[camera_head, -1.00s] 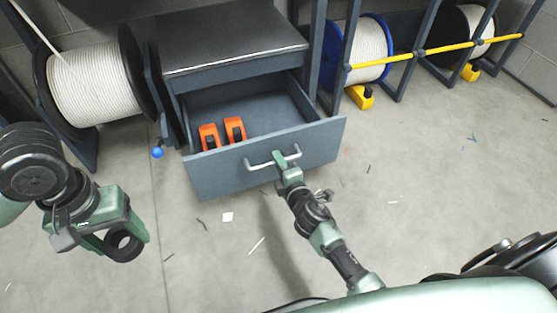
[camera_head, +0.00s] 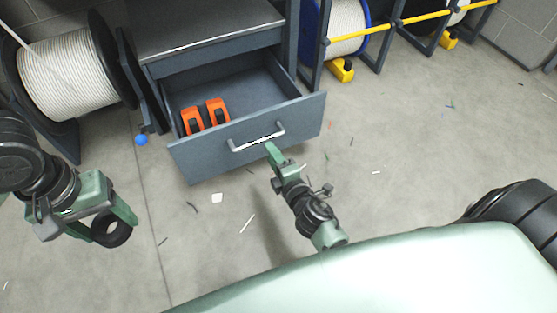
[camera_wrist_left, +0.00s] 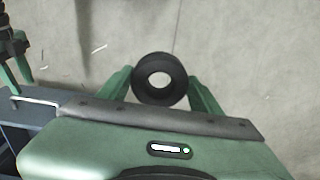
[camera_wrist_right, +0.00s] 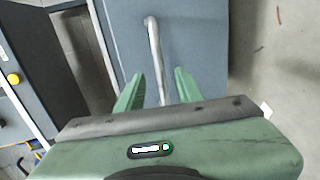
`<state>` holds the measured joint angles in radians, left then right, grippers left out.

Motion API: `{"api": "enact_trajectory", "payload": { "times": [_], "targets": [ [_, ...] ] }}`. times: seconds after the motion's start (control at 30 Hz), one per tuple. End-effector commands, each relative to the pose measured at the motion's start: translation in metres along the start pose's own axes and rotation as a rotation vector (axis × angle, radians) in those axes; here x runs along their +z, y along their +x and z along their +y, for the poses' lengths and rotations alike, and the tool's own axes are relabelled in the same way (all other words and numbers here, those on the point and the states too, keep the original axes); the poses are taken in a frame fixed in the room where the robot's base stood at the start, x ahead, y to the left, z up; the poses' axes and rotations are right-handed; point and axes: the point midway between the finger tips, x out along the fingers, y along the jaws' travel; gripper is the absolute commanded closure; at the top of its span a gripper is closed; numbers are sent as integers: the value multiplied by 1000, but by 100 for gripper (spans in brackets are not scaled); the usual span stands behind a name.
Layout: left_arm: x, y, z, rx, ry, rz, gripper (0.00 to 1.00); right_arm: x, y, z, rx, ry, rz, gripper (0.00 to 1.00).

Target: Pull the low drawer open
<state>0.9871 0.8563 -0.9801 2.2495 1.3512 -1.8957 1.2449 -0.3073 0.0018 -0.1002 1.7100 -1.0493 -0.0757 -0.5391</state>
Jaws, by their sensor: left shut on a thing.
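The low drawer (camera_head: 215,159) of the grey-blue cabinet stands well out, with its inside showing. Its pale bar handle (camera_head: 245,146) is on the front panel; it also shows in the right wrist view (camera_wrist_right: 154,45). My right gripper (camera_head: 269,148) is at the handle's lower right. In the right wrist view its fingers (camera_wrist_right: 158,75) are apart, one on each side of the bar, with gaps. My left gripper (camera_head: 108,222) is shut on a black ring (camera_wrist_left: 160,79), held off to the left, away from the drawer.
Two orange items (camera_head: 205,114) lie in the drawer. A white cable reel (camera_head: 70,78) stands left of the cabinet, and a blue-rimmed reel (camera_head: 337,28) and yellow chock (camera_head: 341,70) stand right. A blue ball (camera_head: 141,140) is beside the drawer. Small scraps litter the otherwise clear floor.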

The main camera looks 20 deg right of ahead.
Motion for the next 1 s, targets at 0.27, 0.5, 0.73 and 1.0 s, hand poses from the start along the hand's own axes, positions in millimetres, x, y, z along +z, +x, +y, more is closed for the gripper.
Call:
{"api": "enact_trajectory", "payload": {
  "times": [0.27,0.5,0.73,1.0],
  "targets": [
    [0,-8,0,0,0,0,80,0,-40,0,-1,1,-1,64],
    [0,-8,0,0,0,0,80,0,-44,0,1,-2,0,64],
    [0,-8,0,0,0,0,80,0,-44,0,0,-1,0,64],
    [-2,-10,0,0,-1,1,80,-4,-43,9,18,20,14,64]
  ]
}}
